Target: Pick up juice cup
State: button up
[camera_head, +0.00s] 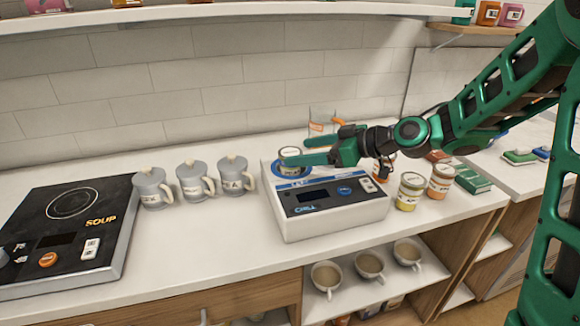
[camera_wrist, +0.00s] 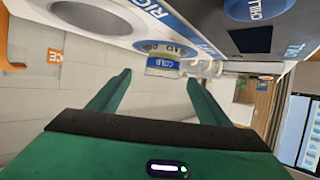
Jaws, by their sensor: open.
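A clear cup with an orange label (camera_head: 316,127) stands behind the white chiller on the counter, partly hidden by my gripper. In the wrist view, an orange label ending in "ICE" (camera_wrist: 54,58) shows at the left, outside my fingers. My gripper (camera_head: 294,152) is open over the left part of the chiller. Its green fingers (camera_wrist: 158,80) are spread with nothing held between them. A small lidded cup (camera_head: 290,155) sits in the chiller's blue ring, close to the fingertips.
The chiller (camera_head: 325,220) has a dark front panel. Three lidded grey mugs (camera_head: 195,182) stand left of it, beside a black soup hotplate (camera_head: 65,235). Labelled jars (camera_head: 410,192) stand to the right. A tiled wall (camera_head: 200,85) closes the back. The front counter strip is clear.

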aim_at(295, 154)
jog(key=x, duration=0.5)
jog(key=shift+f, duration=0.1)
jog(key=shift+s, duration=0.1)
jog(key=c, duration=1.4)
jog(key=shift+o, duration=0.2)
